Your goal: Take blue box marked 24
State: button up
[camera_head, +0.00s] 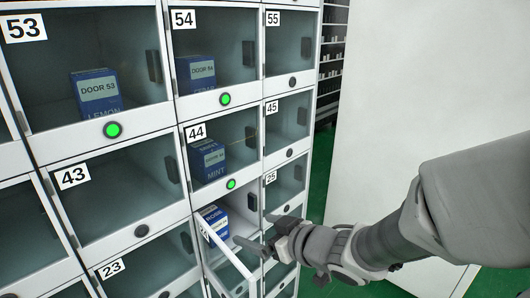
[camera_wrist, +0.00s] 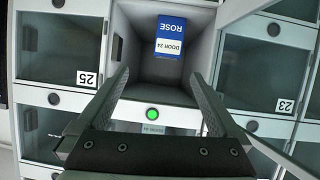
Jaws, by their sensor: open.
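The blue box marked DOOR 24 and ROSE (camera_head: 214,224) stands inside an open compartment in the lower middle of the head view. It also shows in the wrist view (camera_wrist: 170,37), where the picture is upside down. The compartment's glass door (camera_head: 228,268) is swung outward, to the left of my gripper. My gripper (camera_head: 264,238) is in front of the compartment. In the wrist view its two fingers (camera_wrist: 158,80) are spread apart with nothing between them. The box lies deeper in, beyond the fingertips.
Closed compartments surround the opening: 44 (camera_head: 208,155) with a blue MINT box above, 25 (camera_head: 284,187) at right, 43 (camera_head: 115,200) and 23 (camera_head: 150,265) at left. Boxes also stand behind doors 53 (camera_head: 96,93) and 54 (camera_head: 196,73). A white wall (camera_head: 425,90) stands at right.

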aim_at(212, 219)
jog(key=shift+y, duration=0.5)
jog(key=b+x, duration=0.2)
jog(key=x, duration=0.4)
jog(key=b+x, duration=0.2)
jog(key=x, duration=0.4)
jog(key=s+b+x, duration=0.1)
jog(key=b+x, duration=0.1)
jog(key=x, duration=0.4)
jog(key=shift+w+a+f, duration=0.1)
jog(key=shift+a+f, duration=0.25)
jog(key=shift+f, duration=0.05)
jog(key=shift+c, duration=0.3)
jog(key=c, duration=1.3)
jog(key=shift+c, duration=0.2)
jog(key=shift+r, duration=0.15)
